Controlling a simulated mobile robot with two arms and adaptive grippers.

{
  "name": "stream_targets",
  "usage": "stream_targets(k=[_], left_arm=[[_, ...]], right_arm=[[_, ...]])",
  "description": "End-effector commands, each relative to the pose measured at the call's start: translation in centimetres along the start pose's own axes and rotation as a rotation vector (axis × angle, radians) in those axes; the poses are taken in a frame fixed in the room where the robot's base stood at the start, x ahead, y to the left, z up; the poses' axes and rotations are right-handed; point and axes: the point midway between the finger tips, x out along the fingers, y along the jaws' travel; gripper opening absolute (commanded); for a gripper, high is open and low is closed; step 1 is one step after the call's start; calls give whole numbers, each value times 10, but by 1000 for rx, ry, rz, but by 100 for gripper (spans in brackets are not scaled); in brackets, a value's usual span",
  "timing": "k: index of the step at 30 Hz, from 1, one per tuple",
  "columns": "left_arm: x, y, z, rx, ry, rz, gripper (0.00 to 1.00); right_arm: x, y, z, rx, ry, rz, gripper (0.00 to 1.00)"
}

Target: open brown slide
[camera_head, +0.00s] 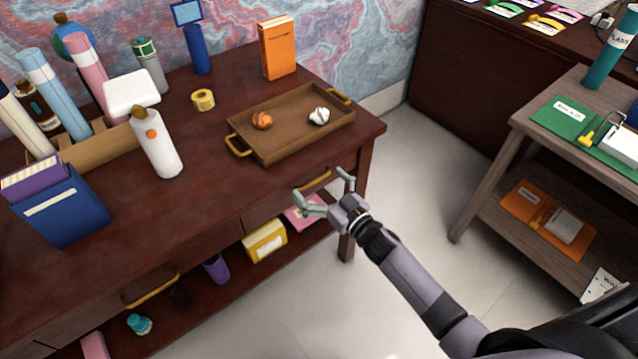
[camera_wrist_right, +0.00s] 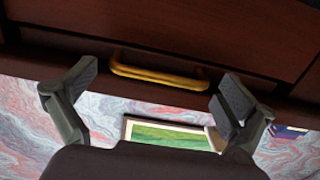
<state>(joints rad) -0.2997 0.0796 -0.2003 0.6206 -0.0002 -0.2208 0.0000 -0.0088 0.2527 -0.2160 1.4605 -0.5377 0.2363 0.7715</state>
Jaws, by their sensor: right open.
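The dark brown desk (camera_head: 210,180) has a brown drawer (camera_head: 263,213) in its front at the right end, with a curved gold handle (camera_head: 318,182). The drawer looks shut. My right gripper (camera_head: 322,186) is open in front of this handle. In the right wrist view, the handle (camera_wrist_right: 158,76) lies between the spread fingers, with gaps to both sides, and the brown drawer front (camera_wrist_right: 160,25) is behind it. I cannot tell how far the fingertips are from the drawer front. My left gripper is not in view.
A second gold handle (camera_head: 150,288) is on the desk front at the left. A brown tray (camera_head: 285,125) with two small balls stands on the desk above my right gripper. A yellow box (camera_head: 265,242) lies on the lower shelf. A side table (camera_head: 545,130) stands at right; floor lies between.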

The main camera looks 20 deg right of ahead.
Motion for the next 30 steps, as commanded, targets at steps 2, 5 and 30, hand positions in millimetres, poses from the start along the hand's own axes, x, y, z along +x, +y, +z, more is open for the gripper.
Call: stream_targets(k=[2,5,30], left_arm=[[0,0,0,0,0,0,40],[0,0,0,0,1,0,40],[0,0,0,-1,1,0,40]], right_arm=[[0,0,0,0,0,0,100],[0,0,0,1,0,0,98],[0,1,-1,-2,0,2,42]])
